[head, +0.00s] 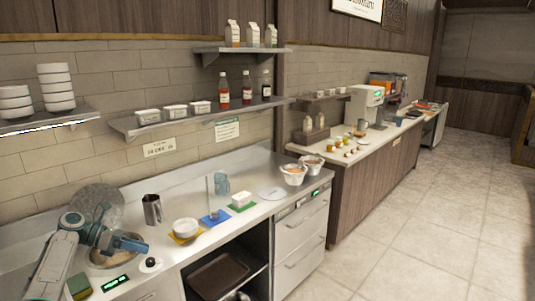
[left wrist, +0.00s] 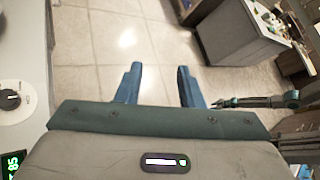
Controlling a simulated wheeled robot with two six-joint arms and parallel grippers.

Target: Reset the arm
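My left gripper (head: 132,243) is at the left end of the counter in the head view, above a round metal bowl or pan (head: 112,262). In the left wrist view my left gripper (left wrist: 158,82) has its two blue fingers well apart, with only floor showing between them. It holds nothing. A thin dark arm with teal parts (left wrist: 262,101) shows at the right of the left wrist view. It looks like my right arm, but its fingers are too small to read.
On the steel counter (head: 255,213) stand a metal pitcher (head: 152,210), a white bowl (head: 186,228) on a yellow mat, a blue mat (head: 215,217), a white tub (head: 242,200) on a green mat, and two bowls at the right. Shelves with bottles (head: 223,90) hang above. The floor is clear.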

